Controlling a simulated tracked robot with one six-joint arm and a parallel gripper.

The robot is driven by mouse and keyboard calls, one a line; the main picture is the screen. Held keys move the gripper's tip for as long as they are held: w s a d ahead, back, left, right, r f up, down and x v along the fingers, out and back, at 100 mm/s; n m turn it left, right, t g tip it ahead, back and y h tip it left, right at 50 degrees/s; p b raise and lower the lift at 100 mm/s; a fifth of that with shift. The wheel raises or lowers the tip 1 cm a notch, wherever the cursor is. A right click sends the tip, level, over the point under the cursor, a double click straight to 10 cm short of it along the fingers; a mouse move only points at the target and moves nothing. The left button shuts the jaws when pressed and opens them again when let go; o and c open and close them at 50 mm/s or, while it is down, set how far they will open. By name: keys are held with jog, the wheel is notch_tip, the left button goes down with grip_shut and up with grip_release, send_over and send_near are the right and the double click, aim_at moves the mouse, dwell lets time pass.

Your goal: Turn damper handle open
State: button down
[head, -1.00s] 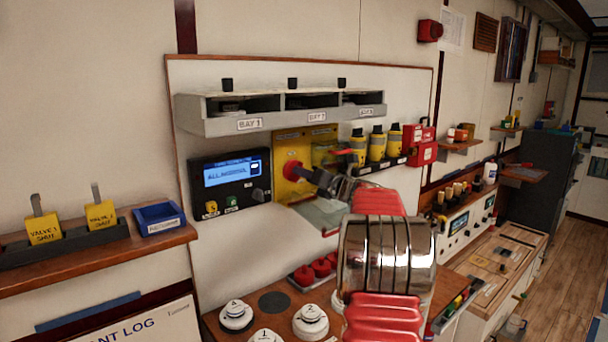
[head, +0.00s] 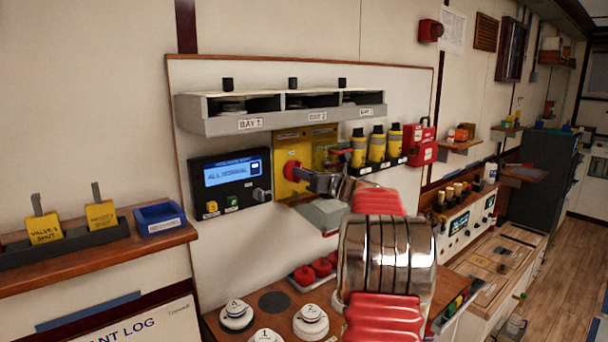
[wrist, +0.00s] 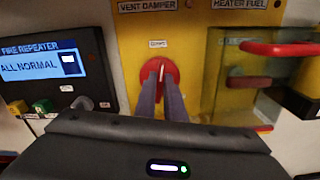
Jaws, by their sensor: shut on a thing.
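The damper handle is a red round knob (wrist: 158,72) with a pale stripe, on a yellow panel (wrist: 190,22) labelled VENT DAMPER. In the wrist view my gripper (wrist: 160,88) has both fingers reaching up to the knob, shut on it. The stripe stands near upright, below a small white label (wrist: 158,43) that I cannot read surely. In the head view the red knob (head: 291,171) shows at the left of my gripper (head: 308,177), partly hidden by it.
A clear cover with a red handle (wrist: 280,48) sits right of the knob under HEATER FUEL. The fire repeater (wrist: 50,70) reads ALL NORMAL at left. Yellow canisters (head: 377,143) stand at right. The bay shelf (head: 280,117) overhangs above.

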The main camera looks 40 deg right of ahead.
jog(key=shift+f+n, duration=0.1)
jog(key=shift+n, duration=1.1)
jog(key=c, duration=1.8)
grip_release()
jog(key=shift+c, duration=0.2)
jog(key=shift+s, duration=0.1)
jog(key=s+a, duration=0.1)
jog(key=s, duration=1.2)
jog(key=shift+s+a, duration=0.3)
